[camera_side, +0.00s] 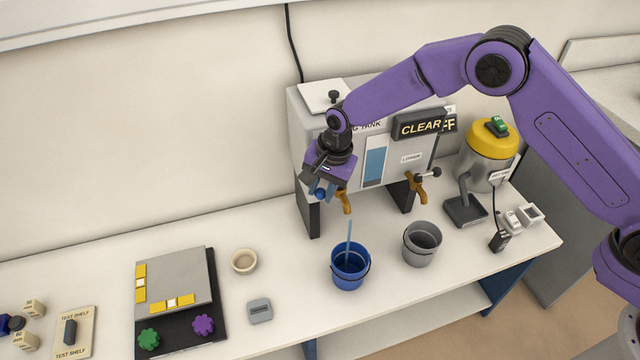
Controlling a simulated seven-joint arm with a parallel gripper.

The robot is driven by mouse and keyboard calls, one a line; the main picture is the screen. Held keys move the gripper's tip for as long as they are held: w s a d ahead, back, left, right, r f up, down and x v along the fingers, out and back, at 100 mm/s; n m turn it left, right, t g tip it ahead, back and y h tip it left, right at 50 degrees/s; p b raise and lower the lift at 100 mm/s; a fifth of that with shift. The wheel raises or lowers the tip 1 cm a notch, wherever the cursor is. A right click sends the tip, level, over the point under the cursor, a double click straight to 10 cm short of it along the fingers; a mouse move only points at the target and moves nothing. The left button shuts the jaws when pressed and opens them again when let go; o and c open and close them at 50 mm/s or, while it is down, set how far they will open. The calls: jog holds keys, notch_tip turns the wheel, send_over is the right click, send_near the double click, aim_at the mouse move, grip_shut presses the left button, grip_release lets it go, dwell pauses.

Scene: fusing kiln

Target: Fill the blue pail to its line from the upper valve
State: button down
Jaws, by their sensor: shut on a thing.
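The blue pail (351,281) stands upright on the bench below the left tap (345,203) of the grey tank. A thin blue stream (349,240) runs down from below this tap into the pail. Liquid shows inside, but I cannot make out the fill line or the level against it. My gripper (321,188) is at the left tap, shut on its valve handle, which is mostly hidden behind the jaws. I cannot read any label naming this valve as upper.
A yellow-topped canister (490,155) stands right. A beige bowl (244,261) and grey box (260,311) lie left.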

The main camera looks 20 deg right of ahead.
jog(key=shift+s+d+n, duration=0.2)
jog(key=shift+d+n, duration=0.05)
jog(key=shift+n, duration=0.75)
jog(key=c, duration=0.8)
grip_release()
jog(key=shift+c, duration=0.2)
jog(key=shift+s, duration=0.1)
jog(key=shift+r, duration=0.1)
notch_tip(320, 180, up, 17)
jog(key=s+d, duration=0.1)
jog(key=d, duration=0.2)
jog(key=shift+s, duration=0.35)
jog(key=shift+a, duration=0.1)
